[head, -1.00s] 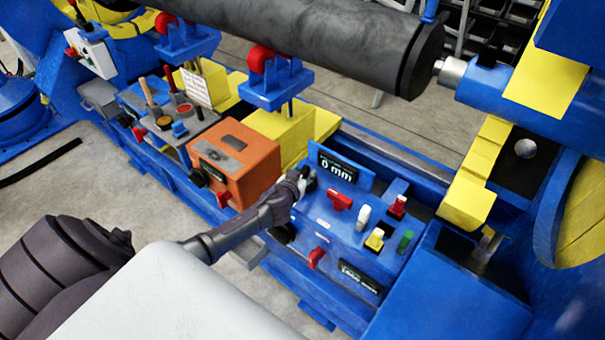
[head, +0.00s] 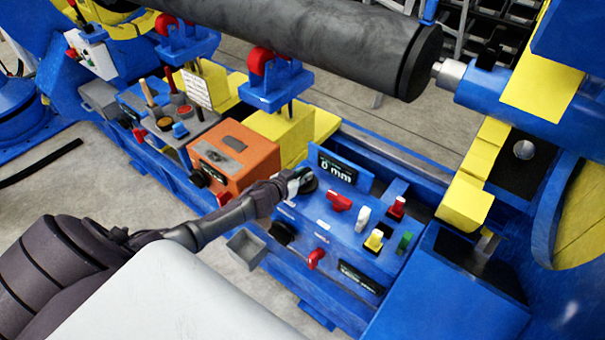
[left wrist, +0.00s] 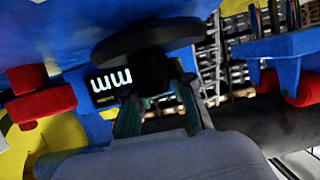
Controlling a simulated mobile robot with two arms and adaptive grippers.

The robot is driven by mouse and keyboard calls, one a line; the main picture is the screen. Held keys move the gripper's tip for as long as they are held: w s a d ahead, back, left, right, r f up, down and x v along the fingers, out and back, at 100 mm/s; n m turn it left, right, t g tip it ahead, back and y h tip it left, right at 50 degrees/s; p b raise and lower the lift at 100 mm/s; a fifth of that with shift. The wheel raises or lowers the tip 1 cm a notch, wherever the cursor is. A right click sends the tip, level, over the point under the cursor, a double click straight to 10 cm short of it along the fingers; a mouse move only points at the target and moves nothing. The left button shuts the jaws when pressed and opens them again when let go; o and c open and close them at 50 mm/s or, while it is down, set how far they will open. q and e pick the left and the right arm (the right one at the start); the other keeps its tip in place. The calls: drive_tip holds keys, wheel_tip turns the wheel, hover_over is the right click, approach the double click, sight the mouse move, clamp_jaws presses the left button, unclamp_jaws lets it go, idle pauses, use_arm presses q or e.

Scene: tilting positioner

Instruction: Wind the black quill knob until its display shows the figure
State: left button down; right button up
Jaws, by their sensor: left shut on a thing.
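The black quill knob (head: 309,184) is on the blue control panel (head: 328,238), just left of its display (head: 337,168). The display reads "0 mm" in the head view. My left gripper (head: 302,181) is at the knob and shut on it. In the left wrist view the fingers of my left gripper (left wrist: 158,112) straddle the stem below the knob's wide dark disc (left wrist: 145,42). Part of the display (left wrist: 110,82) shows behind, with "mm" upside down. My right gripper is not in view.
Right of the knob stand a red switch (head: 339,202), a white button (head: 363,214), a yellow button (head: 374,240) and a green one (head: 404,243). An orange box (head: 236,157) stands close left of my arm. A dark roller (head: 320,40) hangs above.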

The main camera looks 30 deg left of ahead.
use_arm(q)
drive_tip(key=shift+a+m+h, duration=0.2)
drive_tip(key=shift+m+h, duration=0.8)
drive_tip(key=shift+h, duration=0.1)
drive_tip(key=shift+f+m+g+h+b, duration=0.1)
drive_tip(key=shift+m+g+h+b, duration=0.4)
drive_tip(key=shift+m+h, duration=0.45)
drive_tip(key=m+g+h+b, duration=0.1)
drive_tip(key=m+h+b, duration=0.1)
drive_tip(key=b, duration=0.1)
drive_tip(key=m+g+h+b, duration=0.1)
drive_tip(key=m+h+b, duration=0.1)
drive_tip(key=b, duration=0.1)
drive_tip(key=shift+d+f+m+g+h, duration=0.15)
drive_tip(key=shift+m+g+h, duration=0.1)
drive_tip(key=shift+g+h, duration=0.15)
drive_tip(key=shift+r+m+g+h+b, duration=0.2)
drive_tip(key=shift+m+g+h+b, duration=0.45)
drive_tip(key=shift+b, duration=0.5)
drive_tip(key=c, duration=1)
unclamp_jaws()
